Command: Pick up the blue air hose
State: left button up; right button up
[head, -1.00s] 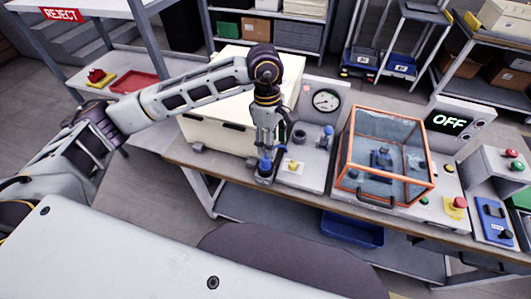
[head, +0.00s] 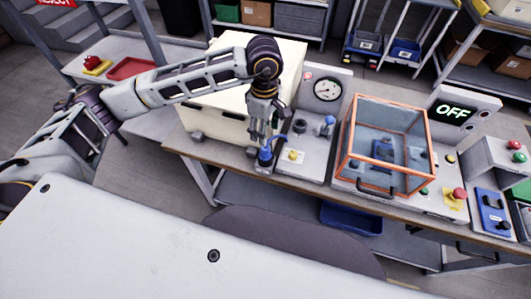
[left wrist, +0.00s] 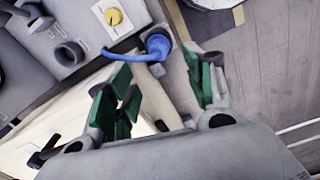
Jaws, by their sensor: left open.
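The blue air hose (head: 265,155) stands near the front edge of the workbench, at the left of the grey gauge panel. It also shows in the left wrist view, where its blue end (left wrist: 158,45) has a thin blue tube curving left over the panel. My left gripper (head: 262,138) is right above the hose in the head view. In the left wrist view its green-padded fingers (left wrist: 160,68) are apart, with the hose end just beyond and between their tips. I cannot see any contact. My right gripper is in neither view.
A cream box (head: 225,110) stands left of the panel, close to my left gripper. A yellow knob (head: 293,155) is just right of the hose. An orange-framed clear enclosure (head: 345,150) is farther right, near a display reading OFF (head: 451,111).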

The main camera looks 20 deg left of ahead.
pick_arm(q)
send_over(265, 148)
notch_tip(265, 148, down, 4)
jog(key=shift+a+f, duration=0.1)
jog(key=shift+f, duration=0.15)
jog(key=shift+f+p, duration=0.3)
jog(key=shift+f, duration=0.4)
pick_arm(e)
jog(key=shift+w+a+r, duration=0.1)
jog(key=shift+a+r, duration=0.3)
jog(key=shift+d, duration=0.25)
pick_arm(q)
jog(key=shift+f, duration=0.2)
jog(key=shift+w+f+p, duration=0.15)
jog(key=shift+f+p, duration=0.6)
jog(key=shift+f, duration=1.65)
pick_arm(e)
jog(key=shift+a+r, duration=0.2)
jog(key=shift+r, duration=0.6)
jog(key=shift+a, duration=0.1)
